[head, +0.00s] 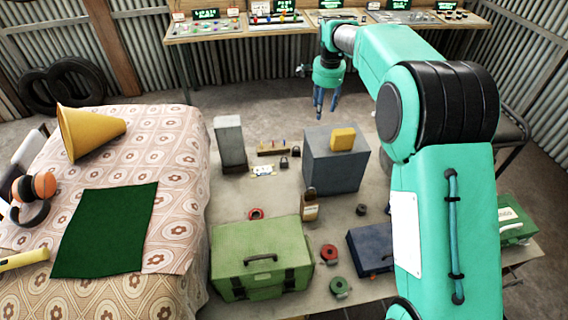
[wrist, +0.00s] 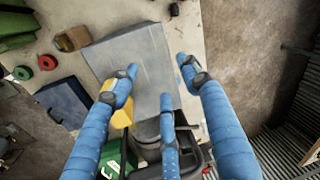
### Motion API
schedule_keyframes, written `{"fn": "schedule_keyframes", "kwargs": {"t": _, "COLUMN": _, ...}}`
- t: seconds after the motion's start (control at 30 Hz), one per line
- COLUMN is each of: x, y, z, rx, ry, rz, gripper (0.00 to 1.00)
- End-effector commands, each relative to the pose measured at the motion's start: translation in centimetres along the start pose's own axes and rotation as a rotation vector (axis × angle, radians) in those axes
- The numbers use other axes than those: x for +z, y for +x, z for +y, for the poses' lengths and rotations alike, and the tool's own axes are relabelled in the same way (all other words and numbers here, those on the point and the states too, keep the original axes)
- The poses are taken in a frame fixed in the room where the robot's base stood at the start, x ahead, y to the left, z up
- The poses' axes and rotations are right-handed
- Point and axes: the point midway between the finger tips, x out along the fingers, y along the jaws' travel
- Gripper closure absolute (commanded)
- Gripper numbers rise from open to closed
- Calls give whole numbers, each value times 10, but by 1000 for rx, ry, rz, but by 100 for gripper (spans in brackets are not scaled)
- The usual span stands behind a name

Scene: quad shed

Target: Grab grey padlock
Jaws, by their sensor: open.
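Two small dark padlock-shaped things lie on the grey table in the head view, one (head: 283,163) left of the large grey-blue box and another (head: 296,151) close to its left edge. They are too small to tell which is the grey padlock. My gripper (head: 325,108) hangs fingers down, behind and above the box, with its fingers apart and nothing between them. In the wrist view its blue fingers (wrist: 158,70) are spread over the grey-blue box (wrist: 145,45). I cannot make out a padlock in the wrist view.
A yellow block (head: 343,138) sits on the grey-blue box. A tall grey block (head: 229,143) stands to its left. A tan bottle-like thing (head: 309,206), a green toolbox (head: 261,261), a blue case (head: 370,249) and tape rolls (head: 329,253) are in front.

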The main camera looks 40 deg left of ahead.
Motion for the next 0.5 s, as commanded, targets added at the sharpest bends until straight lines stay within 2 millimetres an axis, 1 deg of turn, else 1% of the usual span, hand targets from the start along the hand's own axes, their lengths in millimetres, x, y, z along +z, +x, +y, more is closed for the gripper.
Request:
{"fn": "schedule_keyframes", "kwargs": {"t": 0.03, "x": 8, "y": 16, "z": -13, "rx": 6, "ry": 1, "rz": -6, "gripper": 53}}
{"fn": "schedule_keyframes", "kwargs": {"t": 0.2, "x": 36, "y": 61, "z": -49, "rx": 23, "ry": 22, "rz": -22, "gripper": 53}}
{"fn": "schedule_keyframes", "kwargs": {"t": 0.4, "x": 70, "y": 113, "z": -84, "rx": 40, "ry": 45, "rz": -36, "gripper": 53}}
{"fn": "schedule_keyframes", "kwargs": {"t": 0.5, "x": 86, "y": 140, "z": -96, "rx": 53, "ry": 72, "rz": -43, "gripper": 53}}
